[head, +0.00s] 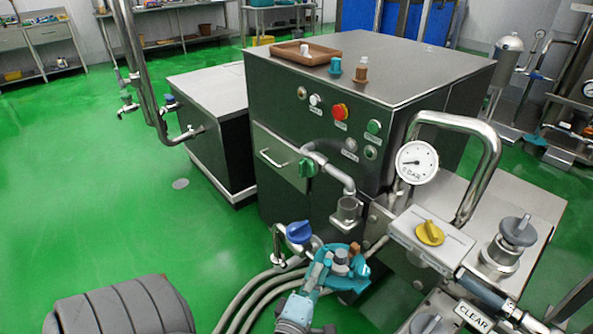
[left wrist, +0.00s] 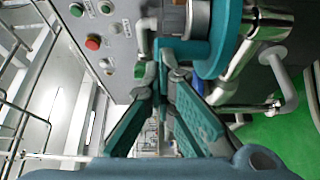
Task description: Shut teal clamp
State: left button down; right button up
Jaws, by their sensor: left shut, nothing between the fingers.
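The teal clamp (head: 349,281) is a curved band around a metal pipe fitting low at the front of the steel machine, with a copper-brown part at its right. In the left wrist view the teal clamp (left wrist: 226,38) curves around the fitting at the upper right, with a block at its left end. My left gripper (head: 329,258) is at the clamp's left side and partly covers it. In the left wrist view its fingertips (left wrist: 165,66) are shut with nothing between them, close to the block; I cannot tell if they touch it. The clamp's far side is hidden. My right gripper is not in view.
A blue-handled valve (head: 299,232) stands just left of the clamp. A green-handled valve (head: 308,167) and a pressure gauge (head: 417,162) are above. A yellow knob (head: 430,233) is to the right. Hoses (head: 247,297) run across the floor.

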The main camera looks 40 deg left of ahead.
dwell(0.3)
pick_arm(q)
notch_tip(320, 180, up, 10)
dwell(0.4)
jog(key=shift+r, duration=0.1)
